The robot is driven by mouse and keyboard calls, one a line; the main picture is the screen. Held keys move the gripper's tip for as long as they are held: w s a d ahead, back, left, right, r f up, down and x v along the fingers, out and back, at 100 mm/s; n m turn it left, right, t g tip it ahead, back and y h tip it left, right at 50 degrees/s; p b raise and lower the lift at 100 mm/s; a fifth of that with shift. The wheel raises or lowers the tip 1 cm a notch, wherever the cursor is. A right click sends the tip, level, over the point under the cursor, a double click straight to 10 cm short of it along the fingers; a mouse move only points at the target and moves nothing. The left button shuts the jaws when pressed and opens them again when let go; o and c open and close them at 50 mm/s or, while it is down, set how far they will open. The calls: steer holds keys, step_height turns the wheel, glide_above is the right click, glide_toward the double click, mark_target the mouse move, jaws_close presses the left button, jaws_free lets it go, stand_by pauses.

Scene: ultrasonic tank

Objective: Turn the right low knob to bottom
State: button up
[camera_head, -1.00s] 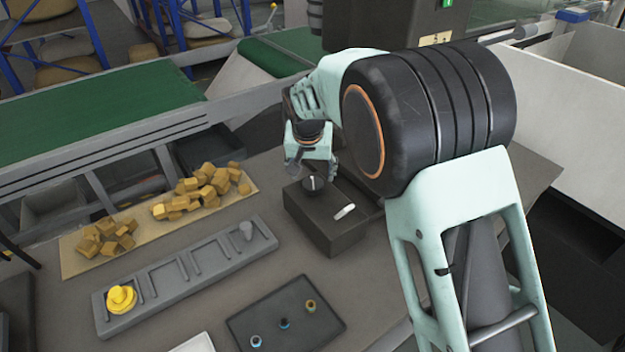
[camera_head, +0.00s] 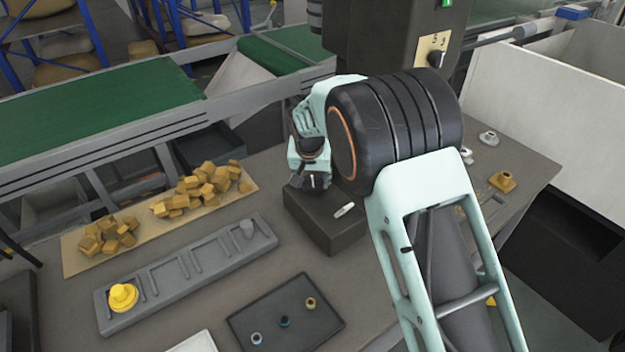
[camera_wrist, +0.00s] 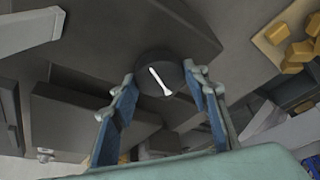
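A dark grey box (camera_head: 322,226) stands on the table in the head view, with a white bar mark (camera_head: 344,210) on its top. My gripper (camera_head: 314,184) is low over the box's far left part and hides the round knob there. In the wrist view that black knob (camera_wrist: 148,84) has a white pointer line set at a slant. My gripper's fingers (camera_wrist: 159,74) stand on either side of the knob, apart, with the knob between their tips. I see no clear grip on it.
A grey slotted rack (camera_head: 205,262) and a dark tray (camera_head: 262,322) with small rings lie nearer. A mat (camera_head: 82,262) holds brown blocks.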

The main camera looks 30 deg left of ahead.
steer(key=c, duration=0.4)
steer(key=shift+c, duration=0.2)
